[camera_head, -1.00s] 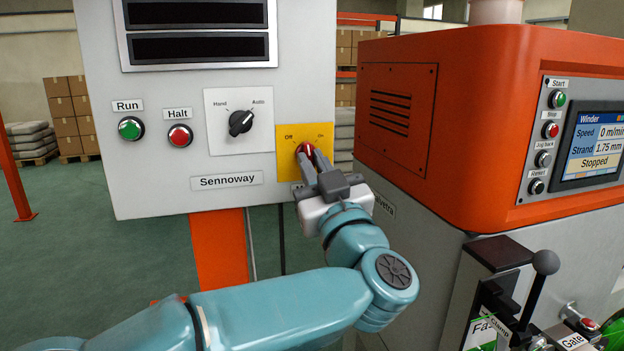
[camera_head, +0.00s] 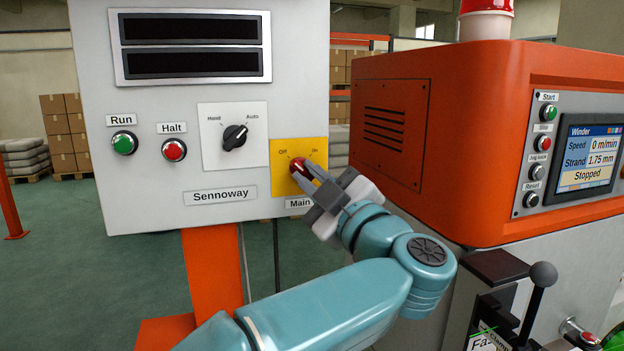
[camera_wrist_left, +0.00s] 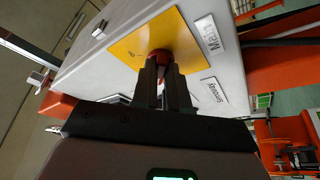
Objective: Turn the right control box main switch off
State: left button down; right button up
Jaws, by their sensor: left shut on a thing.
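The main switch is a red knob (camera_head: 298,164) on a yellow plate (camera_head: 314,156) at the lower right of the grey Sennoway control box (camera_head: 150,190). The plate is marked Off at left and On at right. My left gripper (camera_head: 305,173) is shut on the knob from the lower right, its fingers slanting toward the upper left. They partly hide the knob, whose pointer appears to lean toward Off. In the left wrist view the fingers (camera_wrist_left: 166,66) close around the red knob (camera_wrist_left: 160,54) on the yellow plate (camera_wrist_left: 150,38). My right gripper is not in view.
A Hand/Auto selector (camera_head: 234,137) and green Run (camera_head: 124,143) and red Halt (camera_head: 174,150) buttons sit left of the plate. The orange winder housing (camera_head: 400,130) stands close on the right. A black ball-topped lever (camera_head: 543,275) is at the lower right.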

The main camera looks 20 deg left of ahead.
pick_arm(q)
jog(key=shift+r, duration=0.2)
jog(key=c, duration=1.1)
grip_release()
jog(key=shift+c, duration=0.2)
jog(key=shift+f, duration=0.1)
jog(key=shift+f, duration=0.1)
